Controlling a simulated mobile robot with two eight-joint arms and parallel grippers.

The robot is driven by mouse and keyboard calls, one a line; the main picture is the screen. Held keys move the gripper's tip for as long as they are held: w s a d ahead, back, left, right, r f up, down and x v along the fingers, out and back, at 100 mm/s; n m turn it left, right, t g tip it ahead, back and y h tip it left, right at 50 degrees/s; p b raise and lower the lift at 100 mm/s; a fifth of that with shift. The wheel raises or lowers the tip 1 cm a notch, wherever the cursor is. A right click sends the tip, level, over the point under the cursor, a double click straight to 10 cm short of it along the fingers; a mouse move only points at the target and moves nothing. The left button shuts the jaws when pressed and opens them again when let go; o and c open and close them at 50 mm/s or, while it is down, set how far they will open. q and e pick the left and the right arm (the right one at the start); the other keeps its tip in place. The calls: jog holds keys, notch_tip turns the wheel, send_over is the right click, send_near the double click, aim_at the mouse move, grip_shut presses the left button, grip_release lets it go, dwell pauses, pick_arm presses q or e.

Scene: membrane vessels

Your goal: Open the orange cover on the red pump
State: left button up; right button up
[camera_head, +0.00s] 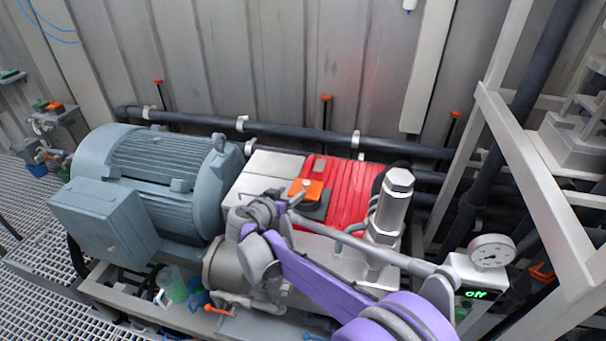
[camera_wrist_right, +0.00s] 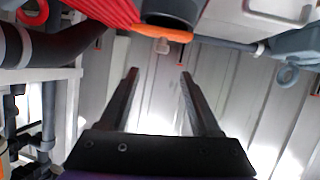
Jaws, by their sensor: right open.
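The red pump (camera_head: 345,193) with its ribbed top sits in the middle of the head view. The orange cover (camera_head: 307,189) is a small flat piece on a dark mount at the pump's left end. In the wrist view the orange cover (camera_wrist_right: 165,35) shows edge-on beside the dark mount (camera_wrist_right: 172,10), with the red ribs (camera_wrist_right: 95,12) at upper left. My right gripper (camera_wrist_right: 159,72) is open, with nothing between its fingers, and the cover lies just beyond the fingertips. In the head view my right wrist is just left of the cover, and its fingers are hard to make out. My left gripper is not in view.
A large grey-blue motor (camera_head: 160,180) stands left of the pump. A metal cylinder (camera_head: 390,205) rises at the pump's right end. A dark pipe (camera_head: 290,133) runs behind.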

aim_at(306, 181)
jog(key=shift+m, duration=0.5)
jog(key=x, duration=1)
jog(key=shift+w+d+f+p, duration=0.1)
jog(key=shift+w+p, duration=0.2)
jog(key=shift+p, duration=0.1)
grip_shut()
dwell(0.5)
